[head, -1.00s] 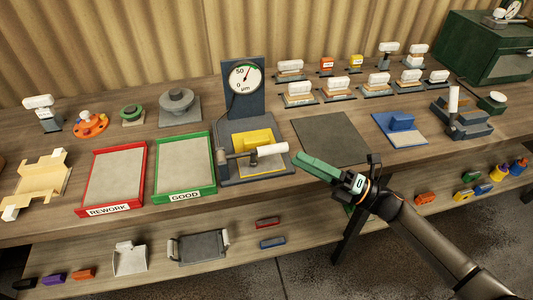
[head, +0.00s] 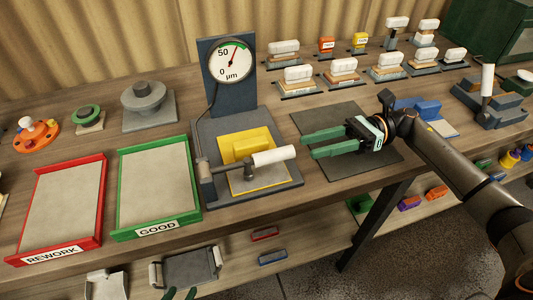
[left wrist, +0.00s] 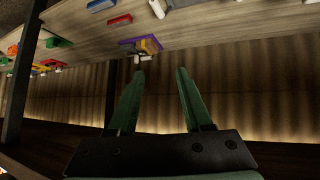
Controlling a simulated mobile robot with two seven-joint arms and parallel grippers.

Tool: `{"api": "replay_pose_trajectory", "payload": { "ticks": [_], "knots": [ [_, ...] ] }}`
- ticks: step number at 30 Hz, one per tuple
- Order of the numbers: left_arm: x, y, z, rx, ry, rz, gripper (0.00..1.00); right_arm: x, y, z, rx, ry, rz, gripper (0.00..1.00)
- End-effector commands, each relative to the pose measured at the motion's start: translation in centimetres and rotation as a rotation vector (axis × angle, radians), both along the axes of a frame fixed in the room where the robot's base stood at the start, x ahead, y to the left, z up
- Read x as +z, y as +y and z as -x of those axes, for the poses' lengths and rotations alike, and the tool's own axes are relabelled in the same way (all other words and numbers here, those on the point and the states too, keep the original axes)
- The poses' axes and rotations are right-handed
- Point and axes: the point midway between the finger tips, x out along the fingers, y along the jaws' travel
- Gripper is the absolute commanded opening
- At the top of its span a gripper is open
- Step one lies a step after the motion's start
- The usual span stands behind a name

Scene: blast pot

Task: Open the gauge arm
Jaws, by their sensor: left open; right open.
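The gauge station (head: 292,197) stands mid-table, with a round dial (head: 231,62) on a blue upright. Its gauge arm (head: 235,164) lies low across the yellow-edged plate, its white handle (head: 273,156) pointing right, in front of a yellow block (head: 246,145). The arm's pivot is at the left. My right gripper (head: 308,146) is open and empty, just right of the handle tip, fingers pointing left, apart from it in the picture.
A green GOOD tray (head: 122,190) and a red REWORK tray (head: 98,215) lie left of the station. A dark mat (head: 375,165) lies under my right gripper. Several white-topped fixtures stand behind. A lower shelf holds a grey tray (head: 190,267) and small coloured blocks.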

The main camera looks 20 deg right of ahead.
Motion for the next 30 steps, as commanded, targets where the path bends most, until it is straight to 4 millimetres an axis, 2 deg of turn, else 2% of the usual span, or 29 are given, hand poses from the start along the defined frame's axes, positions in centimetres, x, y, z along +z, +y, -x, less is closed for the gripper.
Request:
{"api": "replay_pose_trajectory", "payload": {
  "ticks": [9, 15, 20, 28, 30],
  "knots": [
    [1.6, 0.6, -0.2, 0.013, -0.014, -0.004, 0.50, 0.3, 6.7, 0.3, 0.004, 0.001, -0.003, 0.46],
    [1.3, 1.0, 0.6, 0.021, 0.001, -0.011, 0.50, 0.2, 9.5, 0.4, 0.003, 0.001, -0.003, 0.46],
    [1.3, 1.2, 0.7, 0.026, 0.002, -0.013, 0.50, 0.1, 10.4, 0.4, 0.001, 0.002, -0.001, 0.46],
    [1.2, 1.4, 0.6, 0.031, 0.001, -0.015, 0.50, 0.0, 10.5, 0.4, 0.001, 0.002, -0.001, 0.46],
    [1.2, 1.4, 0.6, 0.031, 0.001, -0.015, 0.50, 0.0, 10.5, 0.4, 0.001, 0.002, -0.001, 0.39]
  ]
}}
